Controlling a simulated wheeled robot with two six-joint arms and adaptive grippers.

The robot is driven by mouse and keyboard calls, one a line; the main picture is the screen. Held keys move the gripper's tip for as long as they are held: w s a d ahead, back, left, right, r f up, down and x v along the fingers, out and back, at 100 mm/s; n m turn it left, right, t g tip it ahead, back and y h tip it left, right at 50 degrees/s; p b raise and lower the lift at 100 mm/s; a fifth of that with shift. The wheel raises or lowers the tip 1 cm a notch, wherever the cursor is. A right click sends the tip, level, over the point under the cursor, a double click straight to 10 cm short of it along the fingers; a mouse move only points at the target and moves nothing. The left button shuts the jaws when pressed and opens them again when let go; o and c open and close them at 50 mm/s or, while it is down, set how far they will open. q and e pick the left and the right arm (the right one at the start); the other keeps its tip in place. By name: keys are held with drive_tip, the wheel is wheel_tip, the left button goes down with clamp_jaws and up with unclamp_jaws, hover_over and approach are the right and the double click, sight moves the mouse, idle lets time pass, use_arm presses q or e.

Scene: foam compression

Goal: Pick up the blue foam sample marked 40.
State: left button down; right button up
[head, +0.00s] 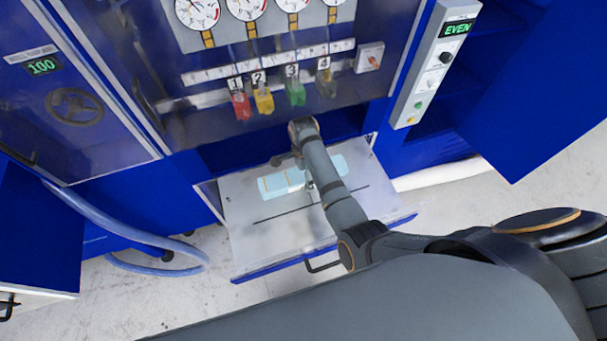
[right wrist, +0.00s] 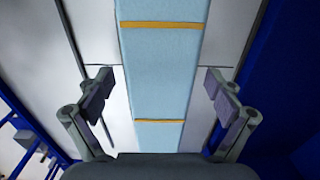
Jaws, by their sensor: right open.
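A light blue foam piece (head: 271,187) lies across an open grey drawer, partly hidden by my right arm in the head view. In the right wrist view the foam (right wrist: 160,70) is a long pale blue strip with two yellow bands across it. No number can be read on it, and I cannot tell whether it is one piece or several in a row. My right gripper (right wrist: 160,93) is open, with one finger to each side of the strip and a gap on both sides. My left gripper is not in view.
The drawer tray (head: 245,225) has a dark slot line and a front handle. Behind it stands a blue cabinet with gauges (head: 246,8) and coloured numbered tags (head: 264,101). A control panel (head: 436,65) reads EVEN. A blue hose (head: 150,268) lies at the left.

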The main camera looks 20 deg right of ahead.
drive_tip(key=c, duration=1)
